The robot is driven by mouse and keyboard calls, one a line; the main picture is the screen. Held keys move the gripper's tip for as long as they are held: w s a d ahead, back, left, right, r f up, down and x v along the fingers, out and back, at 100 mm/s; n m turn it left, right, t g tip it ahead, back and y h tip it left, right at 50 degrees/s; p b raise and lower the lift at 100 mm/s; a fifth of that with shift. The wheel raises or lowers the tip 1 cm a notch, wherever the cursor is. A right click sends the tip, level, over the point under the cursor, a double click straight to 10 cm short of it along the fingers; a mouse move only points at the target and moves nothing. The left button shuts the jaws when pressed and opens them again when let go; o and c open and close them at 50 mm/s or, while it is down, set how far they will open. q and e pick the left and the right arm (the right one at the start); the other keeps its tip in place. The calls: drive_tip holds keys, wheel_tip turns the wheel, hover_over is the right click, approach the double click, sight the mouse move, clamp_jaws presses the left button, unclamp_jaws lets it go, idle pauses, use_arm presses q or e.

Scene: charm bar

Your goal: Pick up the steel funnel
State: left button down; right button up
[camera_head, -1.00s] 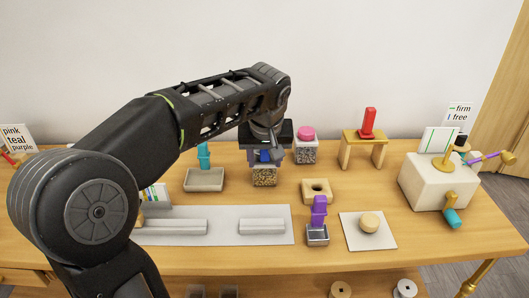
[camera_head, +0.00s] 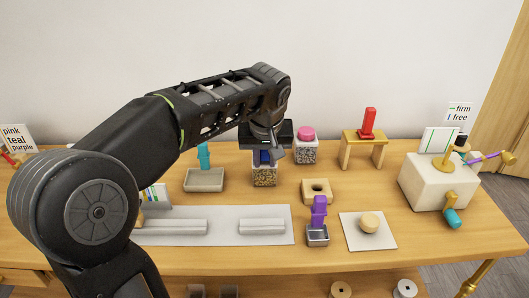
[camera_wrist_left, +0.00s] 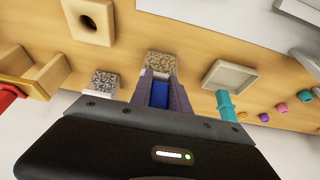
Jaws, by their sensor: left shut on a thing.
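My left gripper (camera_head: 264,158) is over a clear jar of beads (camera_head: 264,176), fingers pointing down. In the left wrist view its fingers (camera_wrist_left: 160,88) are shut on a blue thing (camera_wrist_left: 158,94), with the jar's speckled contents (camera_wrist_left: 160,64) beyond. The blue thing's full shape is hidden by the fingers and hand. I cannot make out a clear funnel shape. A small steel box-shaped thing with a purple handle (camera_head: 318,211) stands at the front, apart from the gripper. My right gripper is not in view.
A pink-topped jar (camera_head: 306,149) stands close right of the gripper. A beige tray (camera_head: 204,180) is to the left, a wooden block with a hole (camera_head: 317,190) to the front right. A wooden stand (camera_head: 364,140) with a red thing (camera_head: 368,123) is further right.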

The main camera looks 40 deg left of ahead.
use_arm(q)
drive_tip(key=shift+r, duration=0.15)
idle(0.3)
wheel_tip(320, 180, up, 10)
drive_tip(key=shift+f+p, duration=0.15)
drive_tip(key=shift+p, duration=0.6)
